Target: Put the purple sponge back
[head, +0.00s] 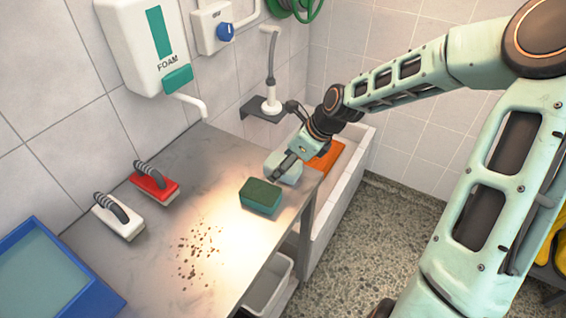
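I see no purple sponge in the head view. A green sponge with a darker green top (261,197) lies on the steel table (150,265) near its right edge. My gripper (282,171) is at the table's far right end, just beyond and to the right of the green sponge, apart from it. A pale blue-grey block (290,175) shows right at the dark fingers. I cannot tell whether they hold it, and the finger gap is hidden.
A red brush (154,187) and a white brush (119,218) lie along the wall. A blue tray (70,290) stands at lower left. Dark specks (198,253) dot the table. An orange item (327,157) is at the white tub (350,172). A foam dispenser (150,45) hangs above.

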